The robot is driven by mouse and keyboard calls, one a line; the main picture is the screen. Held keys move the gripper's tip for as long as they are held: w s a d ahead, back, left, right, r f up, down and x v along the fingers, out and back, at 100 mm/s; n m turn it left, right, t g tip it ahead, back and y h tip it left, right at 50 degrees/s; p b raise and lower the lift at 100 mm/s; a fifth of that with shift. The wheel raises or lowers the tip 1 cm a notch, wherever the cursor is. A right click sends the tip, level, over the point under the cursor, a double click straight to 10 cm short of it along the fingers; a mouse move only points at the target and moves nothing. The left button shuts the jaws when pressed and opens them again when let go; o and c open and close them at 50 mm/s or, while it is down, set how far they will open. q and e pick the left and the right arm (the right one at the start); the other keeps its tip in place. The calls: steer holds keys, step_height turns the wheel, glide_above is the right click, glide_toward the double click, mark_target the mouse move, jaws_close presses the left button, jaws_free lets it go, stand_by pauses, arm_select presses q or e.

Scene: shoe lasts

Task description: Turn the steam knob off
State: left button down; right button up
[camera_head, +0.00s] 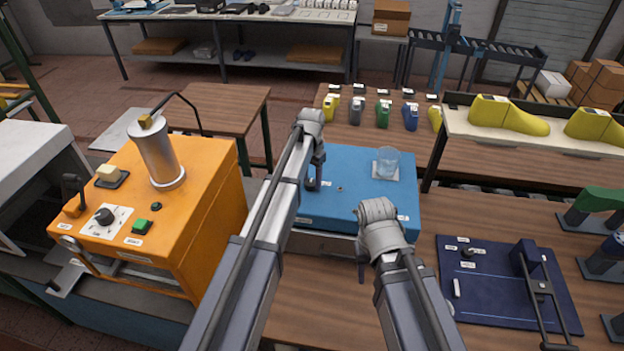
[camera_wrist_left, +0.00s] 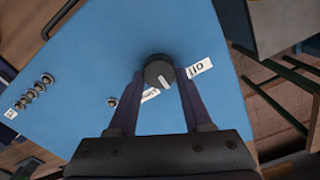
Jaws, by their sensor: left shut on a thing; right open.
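The steam knob (camera_wrist_left: 158,72) is a round black knob with a white pointer line, on the blue top of a unit (camera_wrist_left: 85,75). The pointer slants down and right in the left wrist view, toward the gap between the "off" label (camera_wrist_left: 199,67) and a partly hidden label (camera_wrist_left: 151,95). My left gripper (camera_wrist_left: 160,80) is shut on the knob, one finger on each side. In the head view, my left gripper (camera_head: 313,185) reaches down onto the blue unit (camera_head: 345,200) and hides the knob. My right gripper (camera_head: 362,268) is open at the unit's front edge.
A glass (camera_head: 387,160) stands on the blue unit's back right. An orange machine (camera_head: 205,215) with its own black knob (camera_head: 104,216) is at left. A dark blue board fixture (camera_head: 490,300) lies at right.

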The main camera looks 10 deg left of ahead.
mark_target(310, 181)
arm_select(q)
steer(key=n, duration=0.4)
steer(key=shift+a+n, duration=0.1)
steer(key=shift+n, duration=0.2)
steer(key=shift+a+n, duration=0.1)
steer(key=shift+n, duration=1.9)
steer(key=shift+c, duration=1.6)
jaws_free()
steer(key=shift+r, duration=0.1)
step_height(310, 181, up, 8)
steer(key=p, duration=0.8)
